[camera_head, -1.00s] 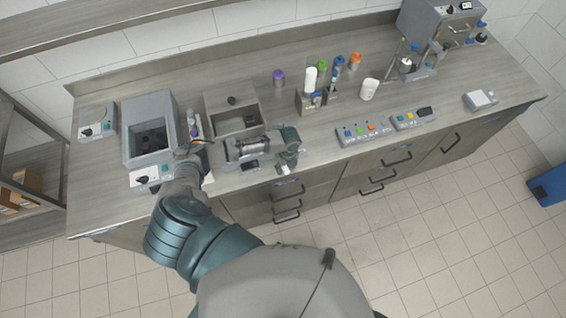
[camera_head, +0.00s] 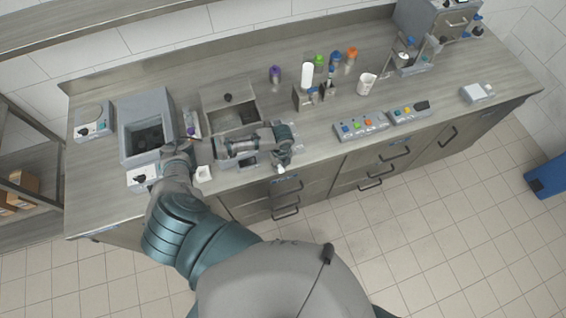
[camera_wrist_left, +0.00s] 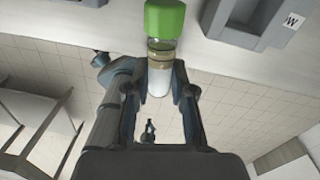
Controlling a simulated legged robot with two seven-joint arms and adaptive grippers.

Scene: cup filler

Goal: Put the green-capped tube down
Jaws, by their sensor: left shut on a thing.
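The green-capped tube is in my left gripper in the left wrist view, with its green cap (camera_wrist_left: 165,18) beyond the fingertips and its clear body (camera_wrist_left: 160,62) between the two fingers. The body has a brownish band and a white lower part. My left gripper (camera_wrist_left: 159,78) is shut on the tube. In the head view my left gripper (camera_head: 283,147) is over the front part of the bench, right of the open grey basin; the held tube is hard to make out there. My right gripper is not in view.
An open grey basin (camera_head: 210,99) and a grey bath (camera_head: 128,112) stand at the left. A small rack (camera_head: 300,97) with capped tubes, a white beaker (camera_head: 366,84) and button panels (camera_head: 360,127) are to the right.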

